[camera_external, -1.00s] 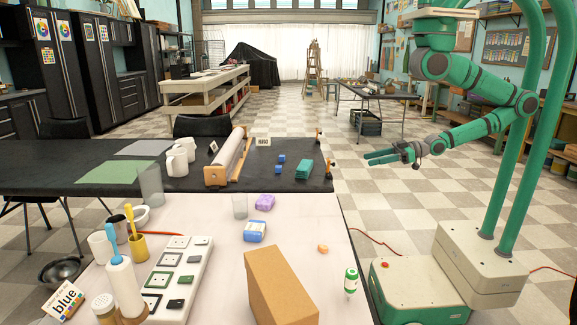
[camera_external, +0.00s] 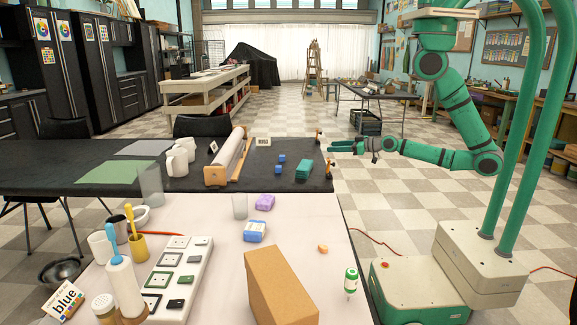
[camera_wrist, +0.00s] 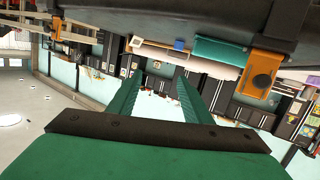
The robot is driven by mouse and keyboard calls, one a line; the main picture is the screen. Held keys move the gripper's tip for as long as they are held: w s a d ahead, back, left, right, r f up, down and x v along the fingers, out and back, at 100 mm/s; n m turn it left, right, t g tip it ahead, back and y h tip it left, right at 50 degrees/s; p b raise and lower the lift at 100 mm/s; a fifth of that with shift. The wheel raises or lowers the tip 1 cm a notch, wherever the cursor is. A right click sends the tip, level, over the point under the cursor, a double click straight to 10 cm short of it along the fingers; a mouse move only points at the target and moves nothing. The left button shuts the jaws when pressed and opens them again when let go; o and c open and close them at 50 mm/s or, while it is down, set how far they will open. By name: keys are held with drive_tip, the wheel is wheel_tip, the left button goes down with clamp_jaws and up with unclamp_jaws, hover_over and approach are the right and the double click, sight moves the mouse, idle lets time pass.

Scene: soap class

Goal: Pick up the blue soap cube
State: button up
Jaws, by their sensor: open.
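Two small blue cubes, one farther back (camera_external: 281,158) and one nearer (camera_external: 278,169), lie close together on the black table, left of a green block (camera_external: 303,169). A blue-and-white block (camera_external: 255,231) sits on the pale table in front. I cannot tell which is the soap. My gripper (camera_external: 334,147) is open and empty, pointing left at the black table's right edge, beyond the green block and right of the cubes. In the wrist view my gripper's fingers (camera_wrist: 155,82) are spread apart. A blue patch (camera_wrist: 179,44) shows above them beside the green block (camera_wrist: 220,52).
A roller on a wooden stand (camera_external: 230,156) is left of the cubes. Bare black tabletop lies in front of the cubes.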

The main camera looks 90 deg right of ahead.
sight(285, 161)
drive_tip(key=shift+g+y, duration=0.3)
drive_tip(key=shift+y, duration=0.2)
drive_tip(key=x, duration=0.2)
drive_tip(key=d+x, duration=0.1)
drive_tip(key=x, duration=0.4)
drive_tip(key=shift+s+d+r, duration=0.1)
drive_tip(key=shift+d, duration=0.35)
drive_tip(key=w+y, duration=0.1)
drive_tip(key=w, duration=0.1)
drive_tip(key=w+n+y, duration=0.1)
drive_tip(key=w, duration=0.1)
drive_tip(key=w+n+y, duration=0.1)
drive_tip(key=w, duration=0.2)
drive_tip(key=shift+w+d+f, duration=0.1)
drive_tip(key=shift+d+f, duration=0.2)
drive_tip(key=shift+f, duration=0.1)
drive_tip(key=shift+w+n+y, duration=0.3)
drive_tip(key=shift+w+y, duration=0.2)
drive_tip(key=shift+w, duration=0.15)
drive_tip(key=x, duration=1)
drive_tip(key=shift+w+f, duration=0.25)
drive_tip(key=shift+w, duration=0.1)
drive_tip(key=shift+a, duration=0.1)
drive_tip(key=c, duration=1.1)
drive_tip(key=shift+c, duration=0.2)
